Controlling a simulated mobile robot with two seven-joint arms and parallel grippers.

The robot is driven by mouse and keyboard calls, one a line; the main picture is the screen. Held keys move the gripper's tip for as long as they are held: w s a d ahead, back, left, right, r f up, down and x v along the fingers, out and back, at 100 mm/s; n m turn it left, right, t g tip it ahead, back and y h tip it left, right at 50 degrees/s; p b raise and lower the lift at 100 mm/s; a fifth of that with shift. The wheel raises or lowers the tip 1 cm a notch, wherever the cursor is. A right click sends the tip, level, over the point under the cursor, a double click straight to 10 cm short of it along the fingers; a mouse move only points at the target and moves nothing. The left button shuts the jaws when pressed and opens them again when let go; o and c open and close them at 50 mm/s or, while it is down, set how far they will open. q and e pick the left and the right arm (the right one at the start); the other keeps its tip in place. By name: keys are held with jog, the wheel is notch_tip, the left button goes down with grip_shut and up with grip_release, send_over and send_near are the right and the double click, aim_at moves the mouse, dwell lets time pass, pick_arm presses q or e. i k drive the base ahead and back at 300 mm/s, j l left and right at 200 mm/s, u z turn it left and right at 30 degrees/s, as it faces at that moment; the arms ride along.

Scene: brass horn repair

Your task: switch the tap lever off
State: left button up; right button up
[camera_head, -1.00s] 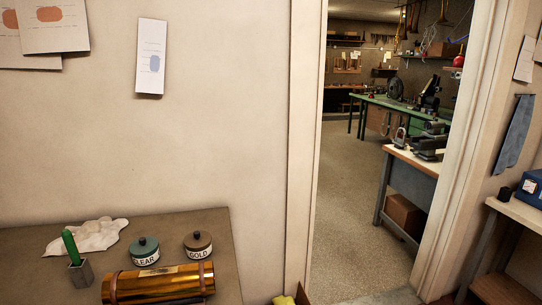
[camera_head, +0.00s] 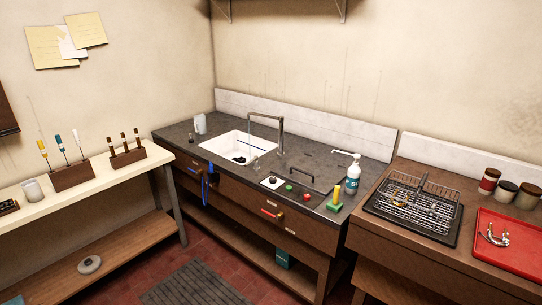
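A grey tap (camera_head: 281,135) with a squared spout rises behind the right rim of the white sink (camera_head: 215,145) in the dark counter. A thin pale line below the spout end looks like running water, but it is too fine to be sure. A red lever (camera_head: 269,213) lies roughly level on the wooden front below the counter. A blue lever-like strip (camera_head: 205,187) hangs down on the front farther left. Which one is the tap lever I cannot tell. Neither of my grippers is in view.
A soap bottle (camera_head: 353,173), a green block with a yellow peg (camera_head: 335,202) and small coloured knobs (camera_head: 289,187) are on the counter. A wire rack (camera_head: 412,205) and red tray (camera_head: 510,242) are at right. A pale bench (camera_head: 90,180) stands left. Floor with a grey mat (camera_head: 197,285) lies between.

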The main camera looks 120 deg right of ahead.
aim_at(256, 158)
jog(key=k+z, duration=0.1)
jog(key=z, duration=1.65)
